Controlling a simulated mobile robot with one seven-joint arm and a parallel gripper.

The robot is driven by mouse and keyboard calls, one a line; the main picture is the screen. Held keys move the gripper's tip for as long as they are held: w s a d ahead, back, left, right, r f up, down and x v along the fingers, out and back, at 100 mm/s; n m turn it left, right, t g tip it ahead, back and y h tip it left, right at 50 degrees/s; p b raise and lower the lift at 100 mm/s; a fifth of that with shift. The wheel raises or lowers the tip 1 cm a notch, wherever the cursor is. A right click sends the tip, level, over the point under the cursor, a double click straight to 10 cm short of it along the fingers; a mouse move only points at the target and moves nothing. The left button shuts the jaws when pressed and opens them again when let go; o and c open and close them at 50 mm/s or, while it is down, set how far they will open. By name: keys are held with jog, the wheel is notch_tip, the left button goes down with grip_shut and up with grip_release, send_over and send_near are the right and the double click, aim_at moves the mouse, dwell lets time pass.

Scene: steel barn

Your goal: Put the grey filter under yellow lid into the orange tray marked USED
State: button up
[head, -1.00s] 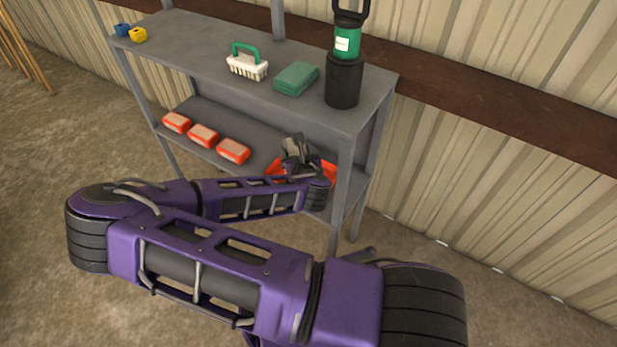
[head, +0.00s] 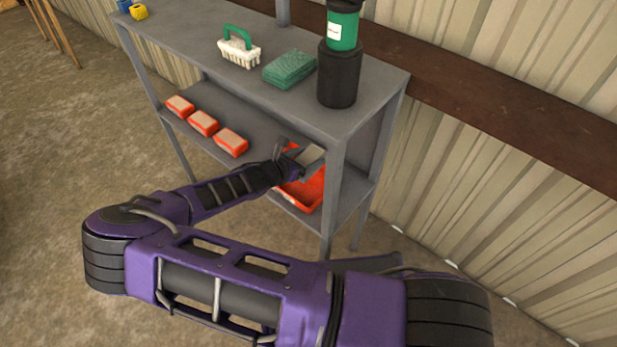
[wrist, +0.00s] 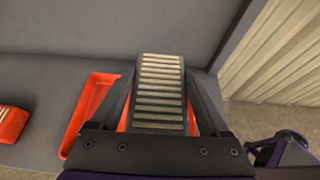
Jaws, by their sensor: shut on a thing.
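My gripper (head: 296,160) is shut on the grey filter (wrist: 160,92), a dark-framed block with pale pleats that lies between the two fingers in the wrist view. In the head view the filter (head: 310,155) shows as a light grey block at the gripper's end, above the orange tray (head: 304,196) on the lower shelf. The tray's left part (wrist: 88,110) shows beside the left finger in the wrist view; the filter and fingers hide much of the rest. I cannot read any marking on the tray. A small yellow thing (head: 139,12) sits on the top shelf's far left end.
Several orange-framed blocks (head: 203,123) stand on the lower shelf left of the tray. The top shelf (head: 190,32) overhangs, and a front post (head: 333,205) stands right of the tray. A brush (head: 239,50), green pad (head: 289,68) and black-and-green canister (head: 340,70) are on top.

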aim_at(306, 184)
jog(key=shift+w+a+r, duration=0.15)
jog(key=shift+w, duration=0.2)
notch_tip(306, 184, down, 10)
jog(key=shift+r+b, duration=0.15)
jog(key=shift+b, duration=1)
jog(key=o, duration=1.3)
jog(key=shift+c, duration=0.2)
jog(key=shift+a, duration=0.1)
jog(key=p+v, duration=0.1)
jog(key=v, duration=1)
jog(key=shift+a+p, duration=0.1)
jog(key=shift+p, duration=0.25)
jog(key=shift+s+a+r, duration=0.2)
jog(key=shift+s+a, duration=0.05)
jog(key=shift+s, duration=0.05)
